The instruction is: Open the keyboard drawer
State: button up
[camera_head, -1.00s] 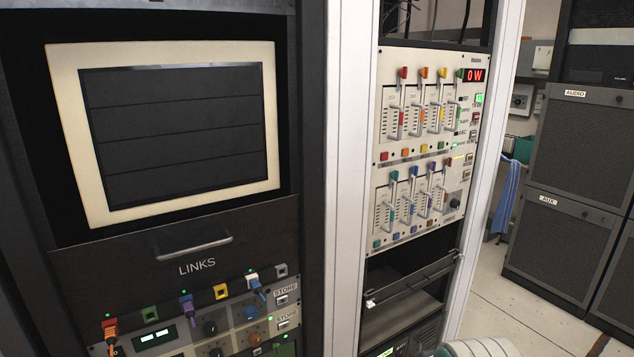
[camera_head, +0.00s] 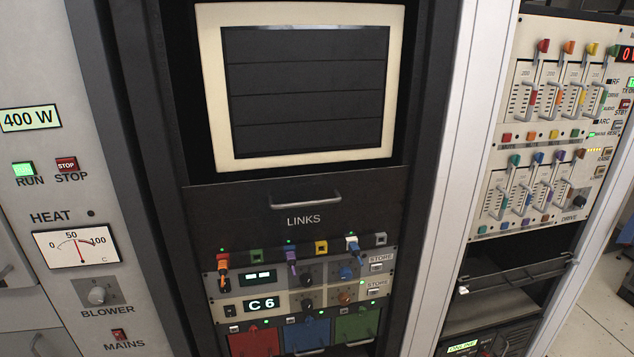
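A dark drawer front (camera_head: 235,210) with a metal bar handle (camera_head: 305,201) sits in the middle rack, directly under the monitor (camera_head: 212,110). The word LINKS is printed below its handle. The front looks flush with the rack, so the drawer appears shut. No keyboard shows. No label names it as the keyboard drawer. My gripper is not in view.
Below it are a patch panel (camera_head: 235,264) with coloured plugs, and red (camera_head: 254,341), blue and green handled fronts. A control panel (camera_head: 75,248) stands left. A slider rack (camera_head: 540,130) stands right, above an open shelf (camera_head: 500,302). Floor shows at far right.

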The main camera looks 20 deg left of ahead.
aim_at(273, 192)
jog(key=j+u, duration=0.15)
jog(key=u, duration=0.3)
jog(key=i+j+u, duration=0.1)
jog(key=u, duration=0.4)
